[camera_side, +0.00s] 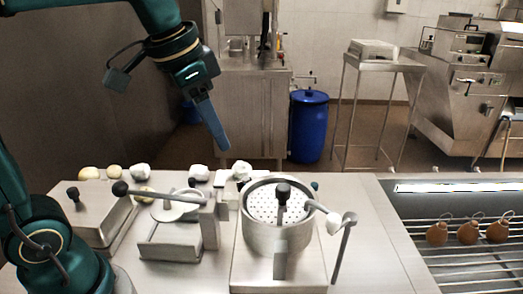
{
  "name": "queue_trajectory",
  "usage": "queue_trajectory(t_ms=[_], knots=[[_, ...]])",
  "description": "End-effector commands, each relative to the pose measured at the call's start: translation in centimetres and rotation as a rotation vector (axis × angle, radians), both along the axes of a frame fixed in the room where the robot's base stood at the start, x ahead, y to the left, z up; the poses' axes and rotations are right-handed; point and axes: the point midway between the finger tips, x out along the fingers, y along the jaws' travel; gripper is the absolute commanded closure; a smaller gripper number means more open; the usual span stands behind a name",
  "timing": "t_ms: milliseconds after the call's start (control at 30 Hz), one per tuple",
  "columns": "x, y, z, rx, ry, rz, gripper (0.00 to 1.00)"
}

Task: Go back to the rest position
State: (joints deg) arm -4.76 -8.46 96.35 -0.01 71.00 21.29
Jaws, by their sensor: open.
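My gripper (224,146) hangs in the air above the back of the steel work table (370,215), up and to the left of the perforated basket. Its blue fingers point down and slightly right, and they overlap in this view. Nothing shows between them. The perforated basket (262,203), a round steel pot with a holed inner part and a black knob, stands near the middle of the table. The gripper is apart from it and from everything on the table.
A steel box with a black knob (95,222) and a lever device (170,240) stand left of the basket. Several pale round pieces (140,171) lie along the back edge. A thin upright rod (342,250) stands right of the basket. Brown hanging items (468,232) are at the far right.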

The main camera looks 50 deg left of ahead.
Motion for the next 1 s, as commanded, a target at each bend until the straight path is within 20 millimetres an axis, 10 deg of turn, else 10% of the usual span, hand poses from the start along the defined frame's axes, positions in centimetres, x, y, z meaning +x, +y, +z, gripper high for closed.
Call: queue_trajectory(t_ms=[400, 600, 1000], knots=[[-9.5, -2.1, -5.0, -0.097, -0.135, 0.14, 0.5], [-10.8, -2.2, -7.9, -0.133, -0.11, 0.225, 0.5], [-10.4, -2.2, -7.7, -0.15, -0.128, 0.257, 0.5]])
